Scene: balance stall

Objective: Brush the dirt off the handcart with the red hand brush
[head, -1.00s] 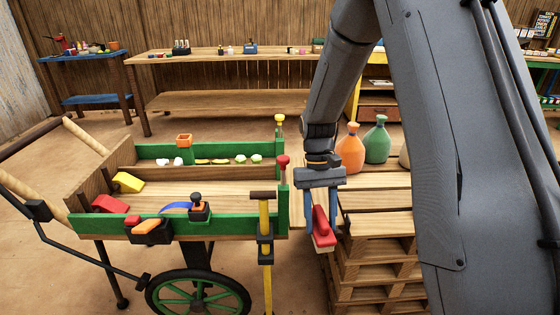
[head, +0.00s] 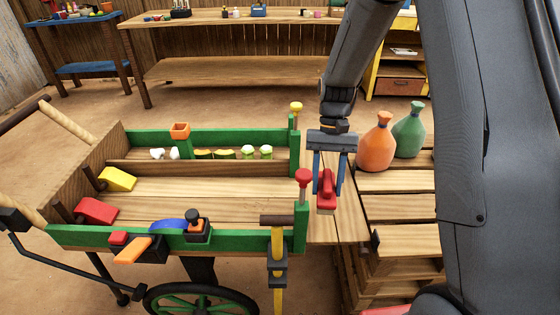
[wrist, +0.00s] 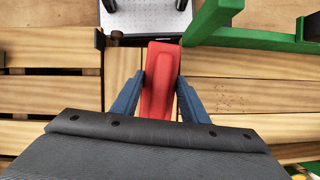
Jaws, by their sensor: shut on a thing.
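The handcart (head: 200,242) stands at the left, with green side rails and a bare plank bed. In the wrist view its bed and green rail (wrist: 255,40) lie at the right. Small dark specks of dirt (wrist: 234,104) show on the bed planks there. My gripper (head: 328,190) is shut on the red hand brush (head: 326,191), which also shows between the fingers in the wrist view (wrist: 158,85). The brush is above the wooden board (head: 345,225) just right of the cart's end, apart from the specks. Its bristles are mostly hidden in both views.
Red (head: 97,211) and yellow (head: 118,179) blocks lie at the bed's left end. A red-topped post (head: 303,180) and a hammer (head: 278,235) stand close to the gripper. Orange (head: 375,145) and green (head: 409,133) bottles stand on the pallet stack (head: 400,208). The middle bed is clear.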

